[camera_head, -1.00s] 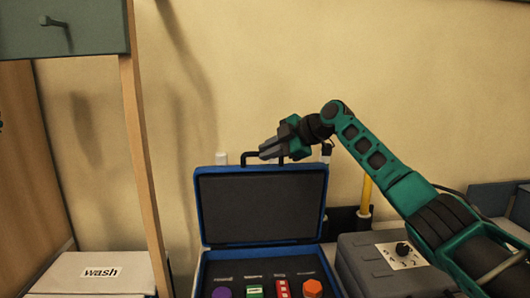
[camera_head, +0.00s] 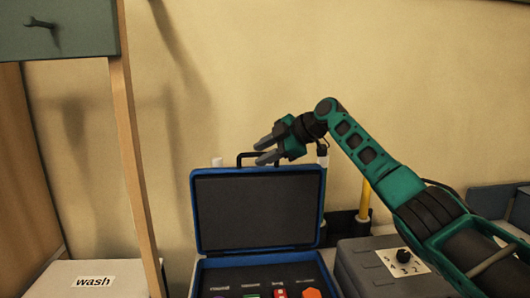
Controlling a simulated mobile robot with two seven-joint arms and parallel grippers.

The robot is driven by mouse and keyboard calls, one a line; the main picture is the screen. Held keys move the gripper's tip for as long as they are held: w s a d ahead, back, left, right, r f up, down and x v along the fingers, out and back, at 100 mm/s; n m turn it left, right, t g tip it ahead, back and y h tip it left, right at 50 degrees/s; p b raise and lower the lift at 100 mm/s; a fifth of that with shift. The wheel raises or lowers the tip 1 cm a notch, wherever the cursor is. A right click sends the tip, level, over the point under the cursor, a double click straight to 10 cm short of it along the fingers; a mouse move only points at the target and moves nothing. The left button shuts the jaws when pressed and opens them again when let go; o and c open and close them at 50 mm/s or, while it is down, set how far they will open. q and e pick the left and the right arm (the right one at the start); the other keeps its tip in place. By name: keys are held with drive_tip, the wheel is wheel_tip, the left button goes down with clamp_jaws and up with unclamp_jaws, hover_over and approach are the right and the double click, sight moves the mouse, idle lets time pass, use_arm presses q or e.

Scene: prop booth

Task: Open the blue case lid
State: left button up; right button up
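The blue case (camera_head: 199,274) stands at the lower middle of the head view. Its lid (camera_head: 257,208) stands upright, with its dark inner side facing me. The black handle (camera_head: 240,157) sticks up at the lid's top edge. My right gripper (camera_head: 262,149) is at the top of the lid, by the handle. Its two fingers are apart with a gap between them, and nothing shows held. Whether a finger touches the handle I cannot tell. My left gripper is out of view.
Several coloured items, such as an orange hexagonal one (camera_head: 311,293), sit in the case's labelled insert. A white box marked "wash" (camera_head: 60,272) is at left, beside a wooden post (camera_head: 132,160). A yellow rod (camera_head: 364,196) stands behind.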

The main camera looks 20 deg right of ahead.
drive_tip(key=shift+o, duration=0.2)
drive_tip(key=b+v, duration=0.1)
drive_tip(key=v, duration=1.2)
drive_tip(key=shift+r, duration=0.1)
